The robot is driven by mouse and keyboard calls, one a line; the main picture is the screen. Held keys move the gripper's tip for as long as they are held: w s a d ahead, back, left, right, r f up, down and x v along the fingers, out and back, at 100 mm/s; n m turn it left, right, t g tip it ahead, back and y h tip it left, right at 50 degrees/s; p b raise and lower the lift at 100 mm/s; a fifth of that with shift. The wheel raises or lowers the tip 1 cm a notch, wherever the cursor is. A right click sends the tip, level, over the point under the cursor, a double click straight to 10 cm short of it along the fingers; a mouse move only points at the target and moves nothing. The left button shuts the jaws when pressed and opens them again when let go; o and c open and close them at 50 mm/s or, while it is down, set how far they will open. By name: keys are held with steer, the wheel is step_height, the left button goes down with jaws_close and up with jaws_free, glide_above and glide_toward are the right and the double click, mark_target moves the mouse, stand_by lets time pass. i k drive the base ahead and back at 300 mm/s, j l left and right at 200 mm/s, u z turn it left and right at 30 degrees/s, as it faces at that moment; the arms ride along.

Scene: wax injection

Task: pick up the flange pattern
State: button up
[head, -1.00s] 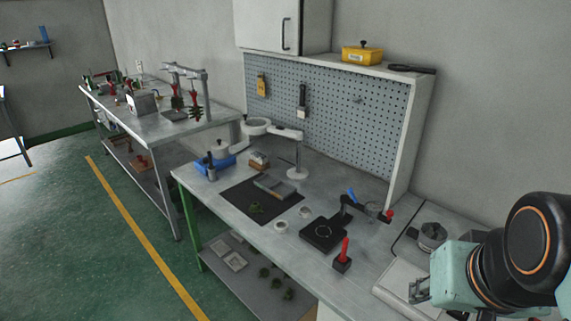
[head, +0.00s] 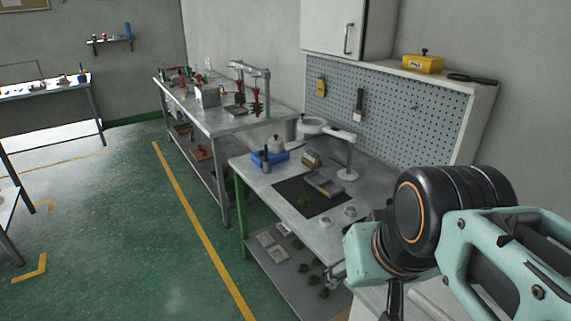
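A small dark green piece (head: 304,202) lies on the black mat (head: 285,190) on the near workbench. It may be the flange pattern, but it is too small to make out its shape. Several similar green pieces (head: 313,266) lie on the shelf below, so I cannot tell for sure which is the flange pattern.
A grey block (head: 323,183) lies on the mat, with two white rings (head: 350,211) to its right. A blue tray (head: 270,158) and a magnifier lamp (head: 347,150) stand behind. My arm hides the bench's right part. Green floor (head: 130,220) at left is clear.

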mark_target(303, 202)
steer(key=i+j, duration=0.1)
steer(key=j, duration=0.25)
steer(key=i+j+z, duration=0.1)
steer(key=j, duration=0.6)
steer(key=i+j+z, duration=0.15)
steer(key=i, duration=0.25)
steer(key=i+j+z, duration=0.15)
steer(key=i+j, duration=0.2)
